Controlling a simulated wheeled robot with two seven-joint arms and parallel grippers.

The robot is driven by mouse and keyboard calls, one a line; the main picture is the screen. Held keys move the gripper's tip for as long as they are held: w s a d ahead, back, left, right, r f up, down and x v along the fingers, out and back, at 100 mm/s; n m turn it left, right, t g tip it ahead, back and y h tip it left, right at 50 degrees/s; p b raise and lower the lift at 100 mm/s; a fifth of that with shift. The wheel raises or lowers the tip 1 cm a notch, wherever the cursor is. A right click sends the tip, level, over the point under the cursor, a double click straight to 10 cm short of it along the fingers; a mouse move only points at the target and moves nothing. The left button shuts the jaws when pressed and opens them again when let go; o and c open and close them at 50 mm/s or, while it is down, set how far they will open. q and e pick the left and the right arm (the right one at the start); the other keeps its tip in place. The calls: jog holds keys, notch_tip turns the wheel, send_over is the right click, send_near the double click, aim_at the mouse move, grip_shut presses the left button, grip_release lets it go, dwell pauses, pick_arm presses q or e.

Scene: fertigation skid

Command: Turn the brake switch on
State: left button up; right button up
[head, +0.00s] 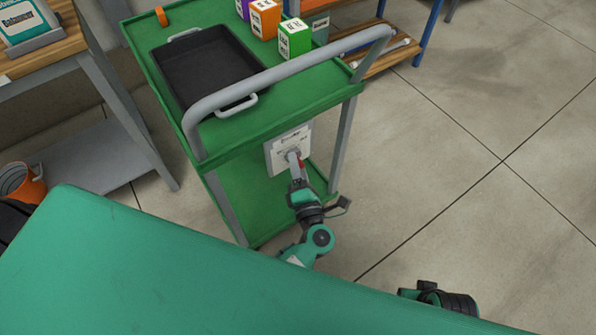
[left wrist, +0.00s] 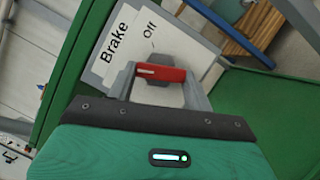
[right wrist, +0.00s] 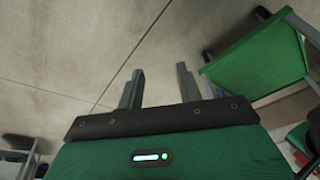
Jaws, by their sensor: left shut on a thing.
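The brake switch is a red lever (left wrist: 160,72) on a white plate (left wrist: 112,62) lettered "Brake" and "Off" in the left wrist view. The plate (head: 276,158) is fixed to the near end of the green cart, below its top tray, in the head view. My left gripper (head: 293,157) is at the plate, its fingers on either side of the red lever and shut on it. The fingers hide part of the lever and its mount. My right gripper (right wrist: 160,76) is open and empty, over bare floor.
The green cart (head: 165,70) carries a black tray (head: 205,68) and several coloured boxes; its grey push handle (head: 300,72) arches above the plate. A workbench (head: 130,150) stands at left. The floor at right is clear.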

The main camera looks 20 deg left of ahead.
jog(key=b+v, duration=0.2)
jog(key=v, duration=0.3)
pick_arm(q)
jog(key=shift+d+f+n+y+b, duration=0.15)
jog(key=shift+n+y+b, duration=0.45)
jog(key=shift+n+b, duration=0.85)
jog(key=shift+a+f+n+y+b, duration=0.15)
jog(key=shift+n+y+b, duration=0.45)
jog(key=shift+n+b, duration=0.8)
pick_arm(e)
jog(key=w+a+t+y, duration=0.4)
jog(key=w+a+t, duration=0.2)
jog(key=a, duration=0.5)
jog(key=shift+w+f+n+t+y, duration=0.2)
jog(key=shift+f+n+t+y, duration=0.25)
jog(key=shift+t, duration=0.85)
pick_arm(q)
jog(key=shift+d, duration=0.1)
pick_arm(e)
jog(key=shift+a, duration=0.15)
pick_arm(q)
jog(key=o, duration=1)
jog(key=shift+c, duration=0.2)
jog(key=v, duration=0.7)
jog(key=shift+s, duration=0.15)
